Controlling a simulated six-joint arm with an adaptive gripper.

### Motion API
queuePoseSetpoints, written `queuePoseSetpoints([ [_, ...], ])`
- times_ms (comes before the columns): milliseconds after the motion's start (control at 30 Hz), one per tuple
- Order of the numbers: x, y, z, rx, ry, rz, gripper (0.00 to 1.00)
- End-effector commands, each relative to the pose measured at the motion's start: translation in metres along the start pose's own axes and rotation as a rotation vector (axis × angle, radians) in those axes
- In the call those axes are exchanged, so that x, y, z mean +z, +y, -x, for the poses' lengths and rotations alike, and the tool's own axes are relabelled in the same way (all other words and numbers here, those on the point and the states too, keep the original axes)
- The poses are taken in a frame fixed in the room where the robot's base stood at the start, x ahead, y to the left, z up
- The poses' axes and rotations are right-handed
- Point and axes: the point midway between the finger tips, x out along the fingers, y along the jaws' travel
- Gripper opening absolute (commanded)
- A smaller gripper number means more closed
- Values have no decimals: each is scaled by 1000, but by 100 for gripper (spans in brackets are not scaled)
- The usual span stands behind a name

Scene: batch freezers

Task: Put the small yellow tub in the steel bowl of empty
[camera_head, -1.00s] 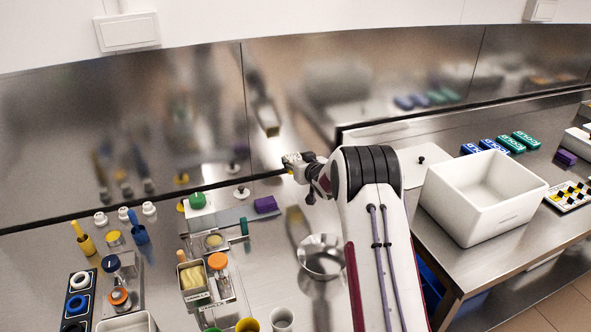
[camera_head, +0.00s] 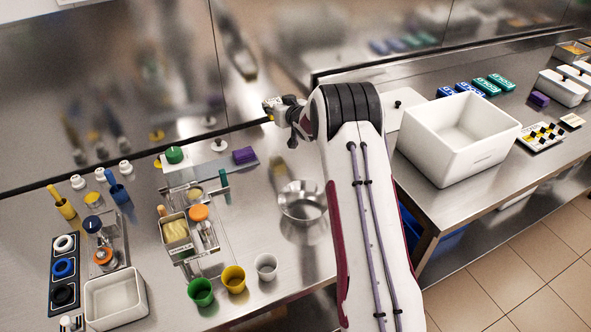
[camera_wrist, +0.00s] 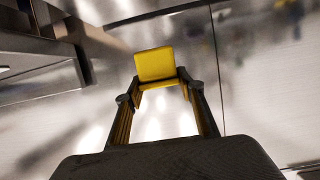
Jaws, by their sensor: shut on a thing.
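My gripper (camera_head: 271,108) is at the back of the bench, in the air near the metal back wall. In the wrist view my gripper (camera_wrist: 160,86) is shut on a small yellow tub (camera_wrist: 155,64), held at the fingertips. The steel bowl (camera_head: 301,207) is on the bench nearer the front, below my gripper in the picture and just left of my arm. It looks empty. The bowl cannot be made out in the wrist view.
A green cup (camera_head: 200,292), a yellow cup (camera_head: 233,279) and a white cup (camera_head: 265,266) stand left of the bowl. A rack with a cream-filled container (camera_head: 175,232) is behind them. A large white bin (camera_head: 459,138) stands right of my arm. A purple block (camera_head: 244,155) lies behind the bowl.

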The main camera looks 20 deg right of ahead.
Motion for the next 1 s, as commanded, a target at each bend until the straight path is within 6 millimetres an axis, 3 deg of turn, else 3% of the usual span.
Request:
queuePoseSetpoints([
  [267, -31, 59, 28, 67, 4, -23, 15],
  [400, -36, 97, 58, 101, 2, -36, 15],
  [600, -34, 136, 110, 108, 1, -40, 15],
  [800, -25, 151, 159, 82, 1, -31, 15],
  [1000, -11, 148, 202, 34, 0, -14, 15],
])
